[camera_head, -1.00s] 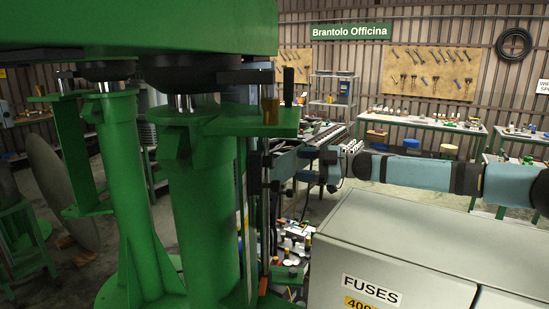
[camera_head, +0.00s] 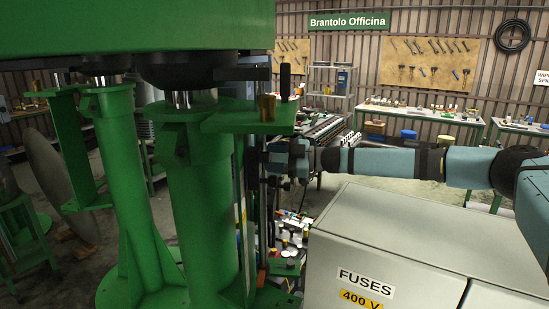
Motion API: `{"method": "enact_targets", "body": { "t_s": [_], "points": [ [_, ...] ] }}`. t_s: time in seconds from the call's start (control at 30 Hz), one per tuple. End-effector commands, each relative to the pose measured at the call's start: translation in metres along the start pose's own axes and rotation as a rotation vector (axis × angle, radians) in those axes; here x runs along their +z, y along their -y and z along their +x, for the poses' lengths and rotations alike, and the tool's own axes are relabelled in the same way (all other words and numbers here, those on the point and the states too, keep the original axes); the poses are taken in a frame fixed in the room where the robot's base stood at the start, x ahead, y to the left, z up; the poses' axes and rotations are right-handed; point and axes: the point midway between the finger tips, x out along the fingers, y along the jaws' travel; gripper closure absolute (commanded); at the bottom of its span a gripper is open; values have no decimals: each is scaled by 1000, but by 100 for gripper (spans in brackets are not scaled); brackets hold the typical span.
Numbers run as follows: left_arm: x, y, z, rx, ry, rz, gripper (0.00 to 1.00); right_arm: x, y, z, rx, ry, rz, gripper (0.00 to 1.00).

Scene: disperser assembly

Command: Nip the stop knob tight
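The green disperser stand has a flat bracket (camera_head: 252,118) on its column (camera_head: 198,200). A brass piece (camera_head: 267,107) and an upright black handle-like piece (camera_head: 286,82) stand on the bracket. Thin vertical rods (camera_head: 262,215) run below it. I cannot tell for sure which part is the stop knob. My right gripper (camera_head: 256,161) reaches in from the right, just under the bracket and beside the rods. Its dark fingertips are small and partly lost against the column and rods, so neither its opening nor any grip shows. My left gripper is not in view.
A grey fuse cabinet (camera_head: 410,240) stands at the front right, below my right arm. The green machine head (camera_head: 130,28) overhangs the columns. Workbenches with small parts (camera_head: 425,115) stand along the back wall. Loose items (camera_head: 290,240) lie behind the rods.

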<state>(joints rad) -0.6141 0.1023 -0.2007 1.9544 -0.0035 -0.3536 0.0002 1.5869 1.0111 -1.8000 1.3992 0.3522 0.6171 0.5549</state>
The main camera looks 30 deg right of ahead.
Motion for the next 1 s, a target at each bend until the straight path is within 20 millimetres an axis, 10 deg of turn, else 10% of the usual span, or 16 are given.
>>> {"method": "enact_targets", "body": {
  "t_s": [0.2,1.0],
  "points": [
    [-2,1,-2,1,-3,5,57,0,0,0,0,0,0,89],
    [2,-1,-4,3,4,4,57,0,-1,0,1,-2,403,89]
  ]
}}
